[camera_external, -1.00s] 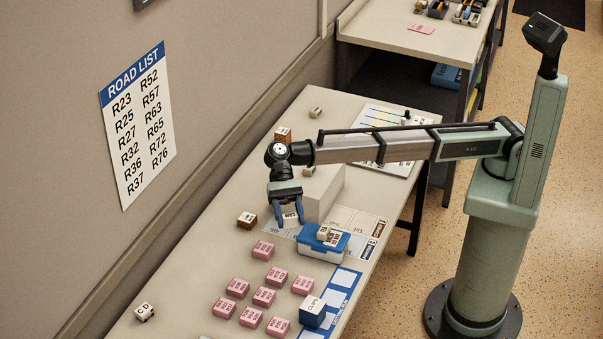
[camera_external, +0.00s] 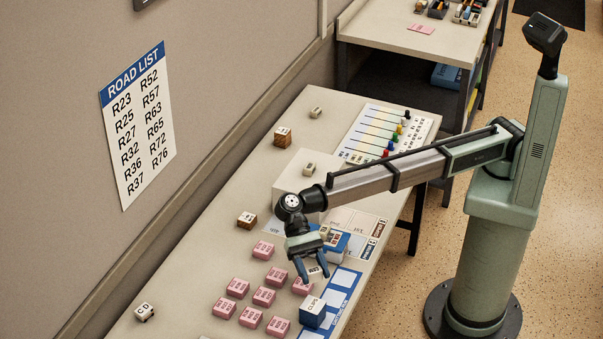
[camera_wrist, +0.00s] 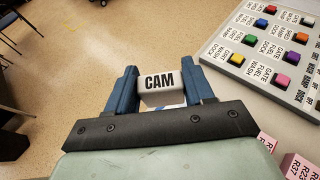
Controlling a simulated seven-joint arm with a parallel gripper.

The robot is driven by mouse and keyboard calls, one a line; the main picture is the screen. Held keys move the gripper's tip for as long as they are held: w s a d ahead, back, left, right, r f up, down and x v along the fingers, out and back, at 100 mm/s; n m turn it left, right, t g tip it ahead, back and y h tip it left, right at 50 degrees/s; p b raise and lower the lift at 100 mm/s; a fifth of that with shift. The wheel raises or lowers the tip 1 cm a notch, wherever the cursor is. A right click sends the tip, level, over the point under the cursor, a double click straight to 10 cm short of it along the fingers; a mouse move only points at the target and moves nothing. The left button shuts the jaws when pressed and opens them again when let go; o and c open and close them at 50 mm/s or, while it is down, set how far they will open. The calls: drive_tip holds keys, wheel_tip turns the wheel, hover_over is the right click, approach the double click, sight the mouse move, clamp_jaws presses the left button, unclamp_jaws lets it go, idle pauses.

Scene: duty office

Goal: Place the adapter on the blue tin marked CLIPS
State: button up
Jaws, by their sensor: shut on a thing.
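My gripper (camera_external: 313,275) is shut on a white block marked CAM (camera_wrist: 159,88), held between its two blue fingers. The block (camera_external: 314,270) also shows small in the external view; I cannot tell from its label whether it is the adapter. The blue tin marked CLIPS (camera_external: 312,314), with a pale lettered top, stands near the front of the table. The gripper is above and just behind the tin, apart from it. The tin cannot be made out in the wrist view.
Several pink blocks (camera_external: 264,297) lie left of the tin, one close behind it. A blue and white box (camera_external: 341,244) with small blocks on top stands behind the gripper. A pale raised block (camera_external: 290,185) and a board with coloured pieces (camera_external: 366,128) are farther back.

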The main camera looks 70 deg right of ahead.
sight(313, 304)
drive_tip(key=shift+f, duration=5)
drive_tip(key=shift+f, duration=0.15)
drive_tip(key=o, duration=1)
drive_tip(key=shift+w+d+r, duration=0.1)
drive_tip(key=shift+w+r, duration=0.05)
drive_tip(key=shift+r, duration=0.1)
drive_tip(key=v, duration=1.1)
drive_tip(key=shift+w+d+r, duration=0.15)
drive_tip(key=shift+w+d, duration=0.05)
drive_tip(key=shift+d, duration=0.05)
drive_tip(key=shift+a, duration=0.1)
